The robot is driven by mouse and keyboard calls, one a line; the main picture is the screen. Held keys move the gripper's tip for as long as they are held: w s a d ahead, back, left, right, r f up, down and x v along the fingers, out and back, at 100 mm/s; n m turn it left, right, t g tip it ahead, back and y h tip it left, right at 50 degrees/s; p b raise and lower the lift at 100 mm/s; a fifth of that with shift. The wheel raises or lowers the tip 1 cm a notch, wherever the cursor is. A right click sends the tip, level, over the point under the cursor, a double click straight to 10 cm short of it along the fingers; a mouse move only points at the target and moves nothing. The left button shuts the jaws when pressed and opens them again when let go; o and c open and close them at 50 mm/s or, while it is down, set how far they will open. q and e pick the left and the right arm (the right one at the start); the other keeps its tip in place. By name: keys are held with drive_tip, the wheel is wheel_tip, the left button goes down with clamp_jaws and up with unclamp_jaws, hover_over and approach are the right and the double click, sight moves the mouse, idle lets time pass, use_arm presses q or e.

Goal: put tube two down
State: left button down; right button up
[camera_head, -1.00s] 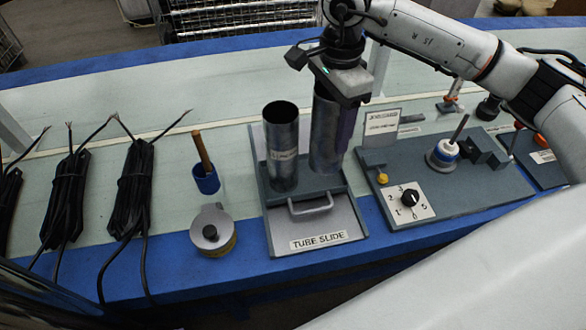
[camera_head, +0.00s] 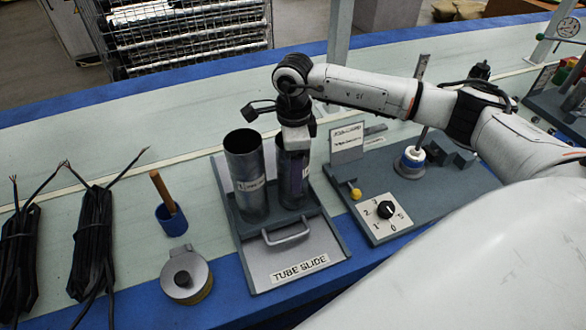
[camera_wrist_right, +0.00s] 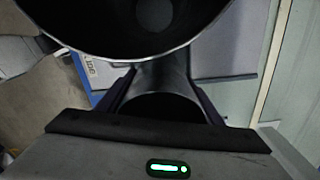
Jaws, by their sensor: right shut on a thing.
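Tube two (camera_head: 284,188), a dark grey metal cylinder, is upright at the right of the tube slide (camera_head: 318,243). My right gripper (camera_head: 296,168) comes down from above and is shut on its upper part. Its lower end is at the slide's dark holder; I cannot tell whether it bears its weight there. In the right wrist view my right gripper's fingers (camera_wrist_right: 163,100) straddle the held tube (camera_wrist_right: 165,75), and the other tube's rim (camera_wrist_right: 130,57) fills the top. My left gripper is not in view.
A dial panel (camera_head: 375,228) with a yellow knob stands close on the right. A round lidded tin (camera_head: 186,277) and a blue cup (camera_head: 172,220) with a brown stick are on the left, beside black cable bundles (camera_head: 92,238). A wire rack (camera_head: 185,35) is behind the bench.

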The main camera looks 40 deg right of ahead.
drive_tip(key=shift+f, duration=0.25)
drive_tip(key=shift+f, duration=0.1)
drive_tip(key=shift+f, duration=0.15)
drive_tip(key=o, duration=1.3)
wheel_tip(320, 180, up, 12)
drive_tip(key=shift+r, duration=0.25)
